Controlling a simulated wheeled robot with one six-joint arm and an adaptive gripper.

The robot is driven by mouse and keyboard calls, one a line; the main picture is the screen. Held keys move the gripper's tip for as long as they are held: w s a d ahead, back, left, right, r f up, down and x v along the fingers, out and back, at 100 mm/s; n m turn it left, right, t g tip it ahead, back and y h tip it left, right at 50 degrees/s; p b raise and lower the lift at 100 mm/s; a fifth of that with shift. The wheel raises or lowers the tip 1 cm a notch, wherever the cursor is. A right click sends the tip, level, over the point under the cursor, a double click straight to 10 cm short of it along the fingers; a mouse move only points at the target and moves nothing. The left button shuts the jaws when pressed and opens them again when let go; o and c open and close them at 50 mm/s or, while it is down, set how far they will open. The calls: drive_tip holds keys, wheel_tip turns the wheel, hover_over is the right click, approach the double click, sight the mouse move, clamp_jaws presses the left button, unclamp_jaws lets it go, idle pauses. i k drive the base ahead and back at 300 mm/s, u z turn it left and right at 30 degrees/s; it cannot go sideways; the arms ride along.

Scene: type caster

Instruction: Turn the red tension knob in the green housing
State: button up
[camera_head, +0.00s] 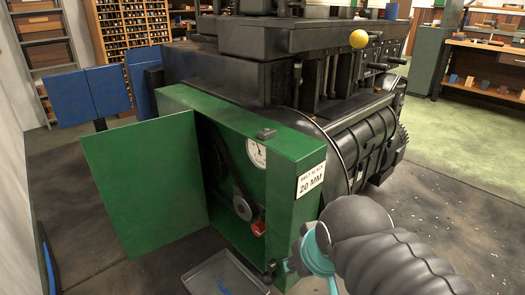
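The green housing (306,215) stands in front of the black machine, with its green door (143,185) swung open to the left. Inside, low down, is the small red tension knob (258,228), next to a grey pulley (242,208) with a dark belt. A white dial gauge (257,154) sits above it. My gripper (298,262) is at the housing's lower right front edge, outside the opening and to the right of the knob. My arm partly hides it, and its fingers are not clear enough to tell open from shut.
A label reading "20 MM" (311,180) is on the housing's right face. A grey tray (203,277) lies on the floor below the opening. The black machine (250,75) fills the back. Blue panels (90,95) stand at left. Floor at right (450,215) is clear.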

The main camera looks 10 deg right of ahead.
sight(258, 228)
drive_tip(key=u, duration=1.85)
drive_tip(key=k, duration=0.5)
drive_tip(key=z, duration=1.45)
